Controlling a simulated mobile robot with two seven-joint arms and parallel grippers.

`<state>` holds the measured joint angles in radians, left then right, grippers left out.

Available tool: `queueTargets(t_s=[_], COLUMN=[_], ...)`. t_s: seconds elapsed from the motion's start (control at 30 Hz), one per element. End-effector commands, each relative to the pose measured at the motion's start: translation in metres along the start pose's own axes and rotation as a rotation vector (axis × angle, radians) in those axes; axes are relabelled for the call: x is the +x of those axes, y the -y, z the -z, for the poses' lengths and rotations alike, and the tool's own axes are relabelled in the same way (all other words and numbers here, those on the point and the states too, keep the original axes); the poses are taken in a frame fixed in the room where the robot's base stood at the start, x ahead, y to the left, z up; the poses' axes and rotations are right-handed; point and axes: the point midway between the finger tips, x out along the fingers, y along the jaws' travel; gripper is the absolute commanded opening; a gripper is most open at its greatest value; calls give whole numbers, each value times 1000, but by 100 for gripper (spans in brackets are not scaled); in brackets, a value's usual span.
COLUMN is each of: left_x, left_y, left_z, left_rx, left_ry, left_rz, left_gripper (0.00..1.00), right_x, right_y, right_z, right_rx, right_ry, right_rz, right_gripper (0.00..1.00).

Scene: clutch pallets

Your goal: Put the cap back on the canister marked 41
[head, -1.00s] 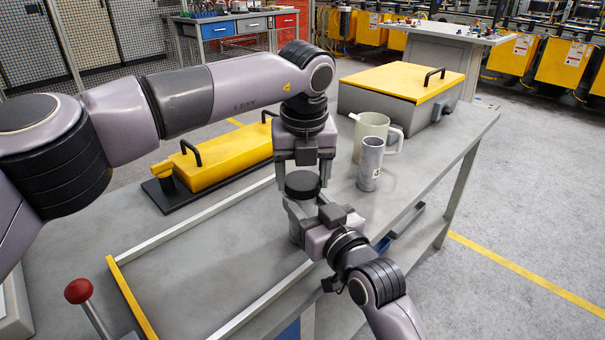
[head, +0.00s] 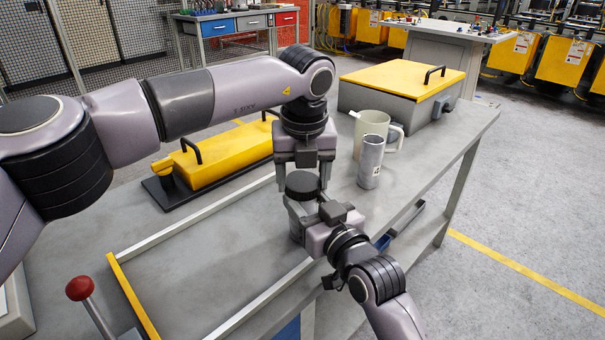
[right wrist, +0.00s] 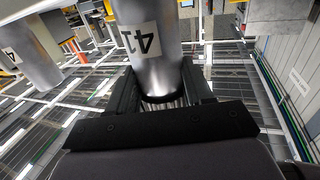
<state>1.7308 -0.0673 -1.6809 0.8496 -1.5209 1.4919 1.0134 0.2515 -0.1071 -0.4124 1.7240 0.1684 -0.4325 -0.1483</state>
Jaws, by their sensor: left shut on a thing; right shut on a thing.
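The canister marked 41 (head: 296,228) is a grey metal cylinder standing upright near the table's front edge. Its label shows in the right wrist view (right wrist: 140,38). My right gripper (head: 308,208) is shut around its side; its fingers also flank the canister in the right wrist view (right wrist: 160,92). The dark round cap (head: 302,184) is at the canister's top, directly below my left gripper (head: 304,168), which points straight down and is shut on it. I cannot tell whether the cap is seated or just above the rim.
A second labelled canister (head: 370,165) and a pale jug (head: 381,124) stand to the right. Behind are a grey box with a yellow lid (head: 405,80) and a yellow handled case (head: 225,160). A low-railed tray area (head: 123,290) lies at front left; its middle is clear.

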Motion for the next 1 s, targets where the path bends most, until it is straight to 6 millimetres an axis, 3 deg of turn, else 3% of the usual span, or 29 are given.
queueTargets(t_s=[0.57,0.6,1.0], left_x=[10,10,11], left_y=[-2,-2,-1], left_z=[2,2,2], left_rx=[0,0,-1], left_ry=[-5,-5,-3], left_rz=[-8,-8,-8], left_gripper=[38,73,75], right_x=[-1,-1,-1], right_y=[1,1,3], right_z=[1,1,2], right_rx=[-2,-2,-6], right_ry=[-5,-6,-9], right_rz=[2,2,5], right_gripper=[0,0,0])
